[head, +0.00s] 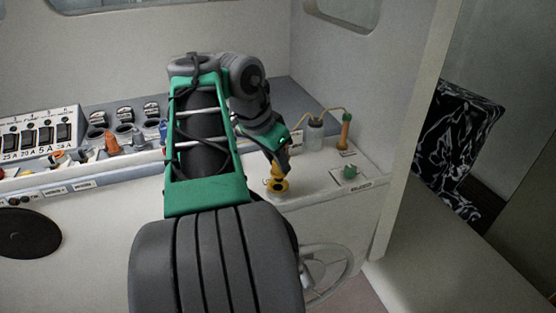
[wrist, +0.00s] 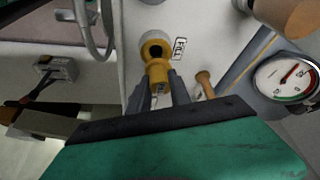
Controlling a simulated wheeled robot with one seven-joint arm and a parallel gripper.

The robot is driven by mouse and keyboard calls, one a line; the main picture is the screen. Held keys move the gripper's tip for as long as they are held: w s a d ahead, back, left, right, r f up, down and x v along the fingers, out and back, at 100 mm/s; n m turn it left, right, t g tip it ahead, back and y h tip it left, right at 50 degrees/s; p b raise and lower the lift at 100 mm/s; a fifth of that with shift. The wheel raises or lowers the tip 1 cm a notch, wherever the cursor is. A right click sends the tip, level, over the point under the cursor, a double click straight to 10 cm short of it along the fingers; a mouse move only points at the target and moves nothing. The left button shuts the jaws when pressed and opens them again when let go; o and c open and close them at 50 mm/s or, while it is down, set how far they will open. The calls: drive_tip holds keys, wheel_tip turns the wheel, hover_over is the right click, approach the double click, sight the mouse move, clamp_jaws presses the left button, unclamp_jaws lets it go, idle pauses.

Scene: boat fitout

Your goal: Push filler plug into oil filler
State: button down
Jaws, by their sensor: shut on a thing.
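A yellow filler plug (head: 279,183) is held upright in my gripper (head: 277,170) just over the white console top, near its front edge. In the wrist view my gripper (wrist: 163,97) has its two grey fingers closed on either side of the yellow plug (wrist: 158,72). The plug's wider yellow end lies against or just in front of a pale round part (wrist: 155,46), which seems to be the oil filler. A small lettered label is beside it. I cannot tell how far the plug sits in the filler; plug and fingers hide the joint.
Right of my gripper are a green knob (head: 350,172) on a plate, a grey jar (head: 315,134) with a tube, and an orange handle (head: 345,131). A switch panel (head: 40,133) is at left. A steering wheel (head: 328,276) is below. A gauge (wrist: 287,77) shows in the wrist view.

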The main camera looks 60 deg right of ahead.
drive_tip(key=shift+f+b, duration=1.35)
drive_tip(key=shift+f, duration=0.3)
drive_tip(key=c, duration=1.1)
unclamp_jaws()
drive_tip(key=p+v, duration=0.3)
drive_tip(key=v, duration=0.4)
drive_tip(key=shift+a+r+p, duration=0.2)
drive_tip(key=shift+r+p, duration=0.15)
drive_tip(key=shift+p, duration=0.05)
